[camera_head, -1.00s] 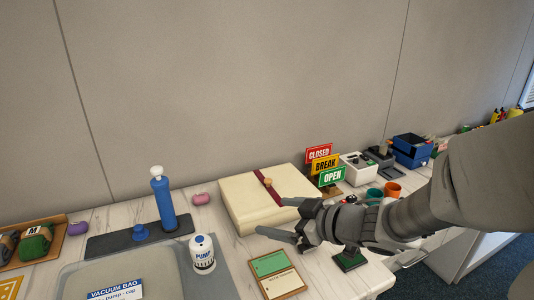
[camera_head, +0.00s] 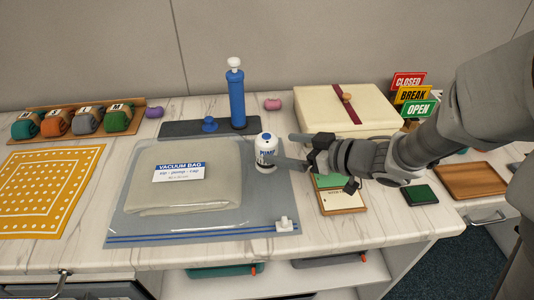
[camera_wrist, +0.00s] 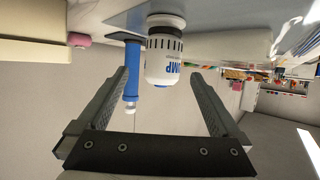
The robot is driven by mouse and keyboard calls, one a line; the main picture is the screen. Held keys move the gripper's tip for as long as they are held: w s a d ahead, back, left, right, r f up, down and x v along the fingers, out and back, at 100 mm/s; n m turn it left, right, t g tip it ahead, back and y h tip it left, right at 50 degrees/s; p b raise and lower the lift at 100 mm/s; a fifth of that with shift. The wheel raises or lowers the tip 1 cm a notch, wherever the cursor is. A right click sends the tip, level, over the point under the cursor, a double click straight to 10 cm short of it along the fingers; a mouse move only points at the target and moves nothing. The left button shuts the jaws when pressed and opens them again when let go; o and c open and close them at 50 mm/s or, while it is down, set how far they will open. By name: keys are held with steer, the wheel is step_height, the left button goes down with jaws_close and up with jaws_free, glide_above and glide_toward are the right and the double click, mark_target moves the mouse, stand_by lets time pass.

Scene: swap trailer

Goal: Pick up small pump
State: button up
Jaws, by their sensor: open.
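The small pump (camera_head: 265,153) is a short white cylinder with a blue "PUMP" label and a blue button on top. It stands upright at the right edge of the vacuum bag (camera_head: 128,212) on the counter. My gripper (camera_head: 286,150) is open and level, just right of the pump, with its fingertips close to it. In the wrist view the pump (camera_wrist: 164,58) appears between and beyond the open fingers of my gripper (camera_wrist: 160,82). The jaws hold nothing. I cannot tell whether a finger touches the pump.
A tall blue hand pump (camera_head: 237,98) stands on a dark mat (camera_head: 180,129) behind. A cream box (camera_head: 350,108) is behind my gripper, with signs (camera_head: 414,98) to its right. A green-and-cream card board (camera_head: 343,200) lies below my gripper. A yellow dotted mat (camera_head: 45,190) is at left.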

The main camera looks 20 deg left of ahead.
mark_target(276, 147)
steer(key=b+x, duration=0.1)
steer(key=x, duration=0.1)
steer(key=b+x, duration=0.1)
steer(key=x, duration=0.2)
steer(key=shift+s+a+f, duration=0.15)
steer(key=shift+a+f, duration=0.05)
steer(key=shift+a, duration=0.4)
jaws_close()
